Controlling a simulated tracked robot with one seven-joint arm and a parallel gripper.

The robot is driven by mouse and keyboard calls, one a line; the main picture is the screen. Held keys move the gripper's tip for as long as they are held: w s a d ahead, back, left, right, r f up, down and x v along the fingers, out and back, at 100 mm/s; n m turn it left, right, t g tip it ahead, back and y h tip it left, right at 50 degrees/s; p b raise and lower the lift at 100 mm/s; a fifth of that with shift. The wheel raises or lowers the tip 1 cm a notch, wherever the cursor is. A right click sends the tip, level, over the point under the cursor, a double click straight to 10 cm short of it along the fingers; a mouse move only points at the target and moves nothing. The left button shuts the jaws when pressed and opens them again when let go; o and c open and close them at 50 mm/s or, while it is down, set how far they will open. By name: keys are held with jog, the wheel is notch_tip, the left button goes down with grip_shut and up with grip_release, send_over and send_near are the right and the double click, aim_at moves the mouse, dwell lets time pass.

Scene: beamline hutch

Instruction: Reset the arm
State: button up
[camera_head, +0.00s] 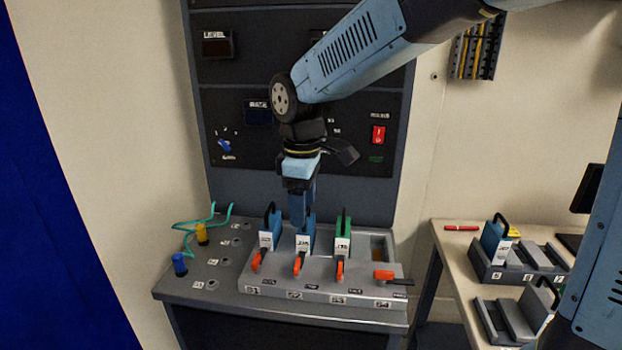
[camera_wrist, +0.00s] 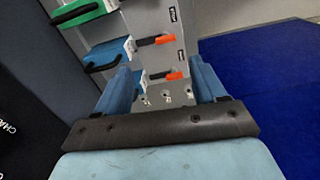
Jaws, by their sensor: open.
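My gripper (camera_head: 302,215) points down over the grey slotted block (camera_head: 320,292) on the bench, in line with its middle module in the head view. The wrist view shows its two blue fingers (camera_wrist: 163,88) spread apart, with no module clearly held between them. A blue module (camera_head: 266,240) stands in the left slot, another blue module (camera_head: 304,242) in the middle one and a green module (camera_head: 342,240) beside it. The green module (camera_wrist: 85,10) and a blue module (camera_wrist: 108,52) also show in the wrist view. I cannot tell whether the fingers touch a module.
Orange levers (camera_head: 299,266) sit before the modules; the lever (camera_head: 384,275) at the right lies sideways by an empty slot. Blue (camera_head: 180,264) and yellow (camera_head: 202,235) plugs with green cables stand left. A control panel (camera_head: 300,130) rises behind. A side table (camera_head: 465,262) holds grey racks.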

jog(key=s+d+r+m+t, duration=0.1)
jog(key=d+r+m, duration=0.25)
jog(key=d, duration=0.45)
jog(key=s+d+r+m+t, duration=0.2)
jog(key=d+m, duration=0.2)
jog(key=d, duration=0.4)
jog(key=s+d+m+t, duration=0.2)
jog(key=s+d+m, duration=0.6)
jog(key=d, duration=0.5)
jog(key=shift+s+r+m, duration=0.35)
jog(key=shift+r, duration=0.1)
jog(key=shift+c, duration=0.4)
